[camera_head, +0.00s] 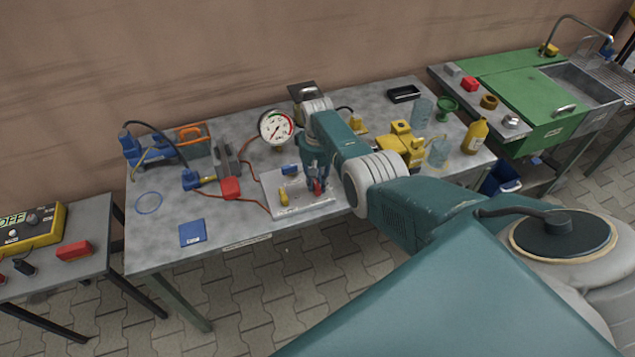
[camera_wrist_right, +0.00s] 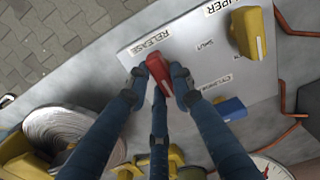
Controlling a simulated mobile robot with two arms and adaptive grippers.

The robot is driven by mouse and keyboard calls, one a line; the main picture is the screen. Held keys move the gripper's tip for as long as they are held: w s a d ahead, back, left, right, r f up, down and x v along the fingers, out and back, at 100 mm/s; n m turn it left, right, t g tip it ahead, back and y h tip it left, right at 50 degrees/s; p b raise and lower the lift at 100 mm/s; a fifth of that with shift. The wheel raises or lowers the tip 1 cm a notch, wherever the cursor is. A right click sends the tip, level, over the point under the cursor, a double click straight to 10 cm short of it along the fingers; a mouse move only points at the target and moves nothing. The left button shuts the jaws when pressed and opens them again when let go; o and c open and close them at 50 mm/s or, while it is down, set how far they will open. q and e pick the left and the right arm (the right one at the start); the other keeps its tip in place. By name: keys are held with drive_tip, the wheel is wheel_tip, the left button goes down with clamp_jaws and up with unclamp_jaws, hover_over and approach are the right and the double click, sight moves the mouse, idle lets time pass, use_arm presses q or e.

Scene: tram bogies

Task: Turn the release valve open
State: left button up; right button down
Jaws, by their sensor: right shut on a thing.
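The release valve's red handle (camera_wrist_right: 158,72) is on a pale grey panel (camera_wrist_right: 205,65), beside the label "RELEASE" in the right wrist view. My right gripper (camera_wrist_right: 160,80) is shut on the red handle, with fingers on both sides of it. In the head view my right gripper (camera_head: 316,180) reaches down to the panel (camera_head: 290,207), and the red handle (camera_head: 318,187) shows at its fingertips. A yellow handle (camera_wrist_right: 247,35) and a blue handle (camera_wrist_right: 230,108) are on the same panel, apart from the gripper. My left gripper is not in view.
A pressure gauge (camera_head: 276,127) stands behind the panel. A red hose (camera_head: 249,198) runs to the panel's left. A yellow device (camera_head: 401,147) and a yellow bottle (camera_head: 475,136) stand to the right. The table's front left is mostly clear around a blue pad (camera_head: 192,232).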

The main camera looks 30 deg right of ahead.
sight(317, 182)
idle(0.3)
drive_tip(key=c, duration=1.5)
unclamp_jaws()
wheel_tip(317, 182, up, 12)
drive_tip(key=shift+r, duration=0.1)
